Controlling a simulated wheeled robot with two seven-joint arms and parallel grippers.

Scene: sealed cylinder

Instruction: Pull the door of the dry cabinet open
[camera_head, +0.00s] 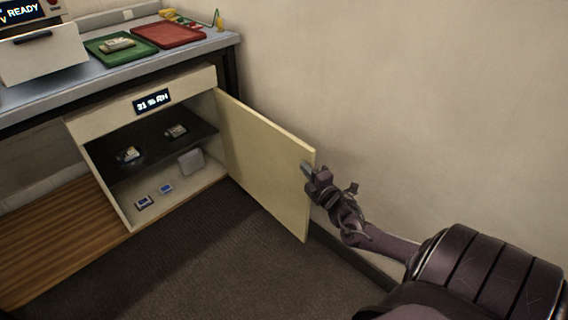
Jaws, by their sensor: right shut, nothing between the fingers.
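The dry cabinet (98,125) stands under the bench at the left, with a lit humidity display on its top front. Its cream door (262,160) stands wide open, swung out to the right on its right-hand side. Small items lie on the dark shelf and on the cabinet floor inside. My right gripper (311,172) is at the door's free edge, by a small grey handle (306,169). It is shut with nothing in it; whether it touches the handle or door I cannot tell. My left gripper is not in view.
The bench (70,75) above carries a green tray (98,53), a red tray (168,35) and a white machine (40,58) with a lit READY display. A wall rises behind the door and my right arm. The dark carpet (200,265) before the cabinet is clear.

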